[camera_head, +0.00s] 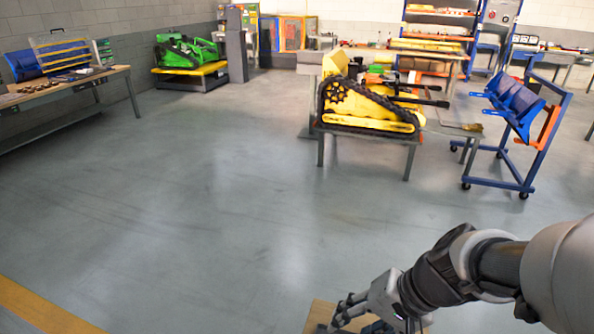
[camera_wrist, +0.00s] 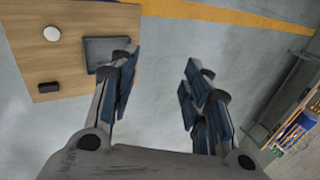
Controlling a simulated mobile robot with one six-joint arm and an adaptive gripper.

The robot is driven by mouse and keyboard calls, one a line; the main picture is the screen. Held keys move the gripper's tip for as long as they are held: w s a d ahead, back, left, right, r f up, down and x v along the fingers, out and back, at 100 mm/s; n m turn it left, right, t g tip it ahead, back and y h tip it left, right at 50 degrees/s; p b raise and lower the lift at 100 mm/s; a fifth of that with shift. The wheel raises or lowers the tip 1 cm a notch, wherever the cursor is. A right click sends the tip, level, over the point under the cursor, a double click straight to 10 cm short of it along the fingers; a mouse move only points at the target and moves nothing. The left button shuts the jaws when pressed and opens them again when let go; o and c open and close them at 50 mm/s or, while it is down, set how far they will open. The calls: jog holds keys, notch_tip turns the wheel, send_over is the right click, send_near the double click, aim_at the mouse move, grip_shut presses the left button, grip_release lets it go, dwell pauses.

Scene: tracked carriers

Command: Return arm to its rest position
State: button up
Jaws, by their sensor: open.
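My arm reaches in from the lower right of the head view. My gripper (camera_head: 345,318) is at the bottom of that view, by a wooden board or table top (camera_head: 318,316). In the wrist view my gripper (camera_wrist: 160,72) is open, with its blue-padded fingers apart and only grey floor between them. The wooden surface (camera_wrist: 70,75) lies to the left of the fingers. The left finger overlaps a dark grey flat block (camera_wrist: 100,52) on it in the picture. I cannot tell the distance between them.
The wooden surface carries a white round piece (camera_wrist: 52,33) and a small black block (camera_wrist: 48,87). A yellow tracked carrier (camera_head: 370,105) stands on a bench. A blue wheeled rack (camera_head: 530,150) is at right, a workbench (camera_head: 60,95) at left. Middle floor is clear.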

jog(key=s+d+r+n+t+h, duration=0.2)
jog(key=s+d+r+n+h, duration=0.1)
jog(key=s+r, duration=0.5)
jog(key=shift+s+d+r+n+t+h, duration=0.35)
jog(key=shift+s+n+h, duration=0.45)
jog(key=shift+h, duration=0.3)
